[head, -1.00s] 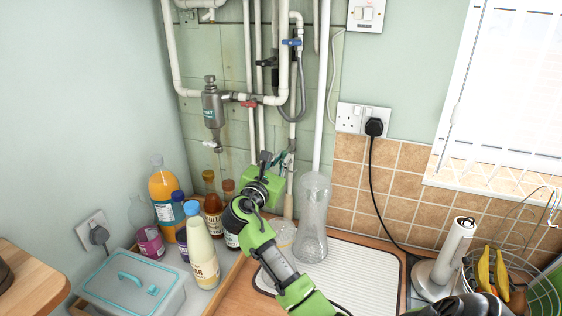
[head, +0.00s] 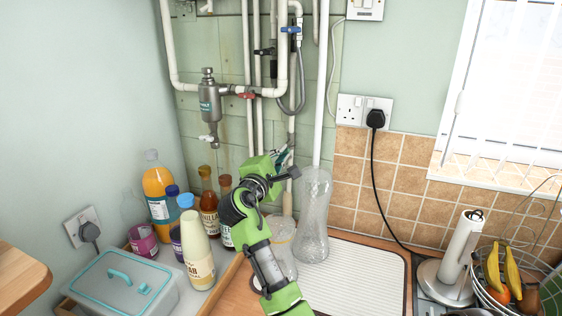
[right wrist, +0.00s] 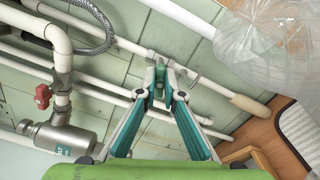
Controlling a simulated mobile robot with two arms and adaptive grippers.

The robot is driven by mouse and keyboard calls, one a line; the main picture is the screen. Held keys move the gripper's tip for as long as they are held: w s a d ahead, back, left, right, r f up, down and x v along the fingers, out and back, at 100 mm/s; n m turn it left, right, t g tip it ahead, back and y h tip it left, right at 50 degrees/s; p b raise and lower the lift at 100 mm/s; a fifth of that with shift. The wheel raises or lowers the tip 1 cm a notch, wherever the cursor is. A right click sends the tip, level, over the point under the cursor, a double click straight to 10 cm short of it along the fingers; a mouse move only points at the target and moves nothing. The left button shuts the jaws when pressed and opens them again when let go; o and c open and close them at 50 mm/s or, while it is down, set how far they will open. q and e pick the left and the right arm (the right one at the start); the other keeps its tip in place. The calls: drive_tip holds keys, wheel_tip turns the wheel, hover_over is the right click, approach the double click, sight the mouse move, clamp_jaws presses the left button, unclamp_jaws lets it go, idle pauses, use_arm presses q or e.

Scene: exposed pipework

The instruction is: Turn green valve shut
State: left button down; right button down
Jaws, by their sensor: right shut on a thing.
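My right gripper (head: 283,153) reaches to the vertical pipes on the tiled wall. In the right wrist view its two teal-and-grey fingers (right wrist: 161,78) come together over a small fitting on a white pipe (right wrist: 118,41). They are shut on what I take to be the green valve. My left gripper is not in view.
Several bottles (head: 196,245) crowd the left. A red valve (head: 245,96) and a blue valve (head: 291,30) sit higher on the pipes.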

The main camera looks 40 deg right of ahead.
drive_tip(key=shift+f+m+b, duration=0.15)
drive_tip(key=shift+m+b, duration=0.6)
drive_tip(key=shift+m, duration=0.35)
drive_tip(key=shift+f+m+b, duration=0.1)
drive_tip(key=shift+m+b, duration=0.6)
drive_tip(key=shift+m, duration=0.4)
drive_tip(key=c, duration=2.2)
unclamp_jaws()
drive_tip(key=shift+o, duration=0.2)
drive_tip(key=shift+r, duration=0.1)
drive_tip(key=v, duration=1.2)
